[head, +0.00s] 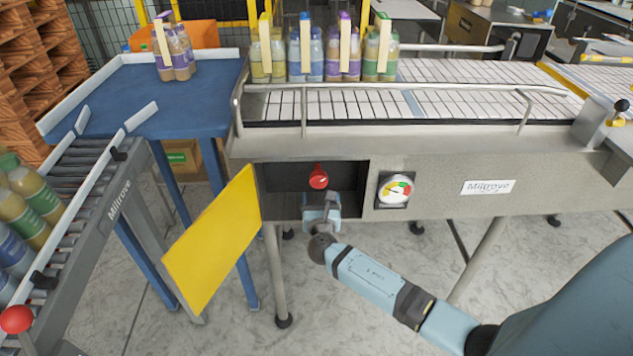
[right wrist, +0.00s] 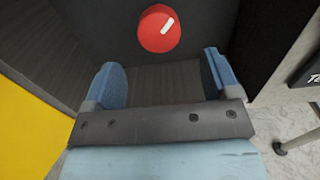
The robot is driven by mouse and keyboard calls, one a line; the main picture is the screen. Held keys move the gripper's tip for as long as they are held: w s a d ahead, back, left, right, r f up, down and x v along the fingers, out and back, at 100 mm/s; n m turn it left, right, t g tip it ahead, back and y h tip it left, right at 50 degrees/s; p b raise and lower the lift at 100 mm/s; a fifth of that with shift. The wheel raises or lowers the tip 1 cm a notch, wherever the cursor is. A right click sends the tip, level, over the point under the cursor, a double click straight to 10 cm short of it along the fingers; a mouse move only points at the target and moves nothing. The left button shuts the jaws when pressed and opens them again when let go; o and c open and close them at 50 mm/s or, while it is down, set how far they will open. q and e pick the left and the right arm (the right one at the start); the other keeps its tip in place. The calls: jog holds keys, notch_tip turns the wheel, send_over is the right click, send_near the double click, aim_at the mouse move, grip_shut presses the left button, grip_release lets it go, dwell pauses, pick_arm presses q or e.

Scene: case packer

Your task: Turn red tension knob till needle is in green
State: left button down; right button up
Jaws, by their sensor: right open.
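The red tension knob (head: 318,177) sits inside the dark recess in the conveyor's front panel. In the right wrist view the knob (right wrist: 159,29) carries a white mark pointing to the upper right. My right gripper (head: 321,203) is open just below and in front of the knob. In the right wrist view its two fingers (right wrist: 163,75) stand wide apart, with the knob beyond them and nothing between them. The round gauge (head: 395,189) with coloured zones is right of the recess; its needle is too small to read surely. My left gripper is not in view.
A yellow door (head: 214,237) stands open at the recess's left side. The recess walls (right wrist: 215,25) surround the knob closely. Bottle packs (head: 312,58) stand on the conveyor (head: 460,104) above. A roller track (head: 85,185) with bottles is at left.

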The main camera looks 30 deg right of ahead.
aim_at(319, 183)
jog(key=x, duration=0.7)
jog(key=shift+w, duration=0.2)
jog(key=shift+d, duration=0.1)
jog(key=c, duration=0.9)
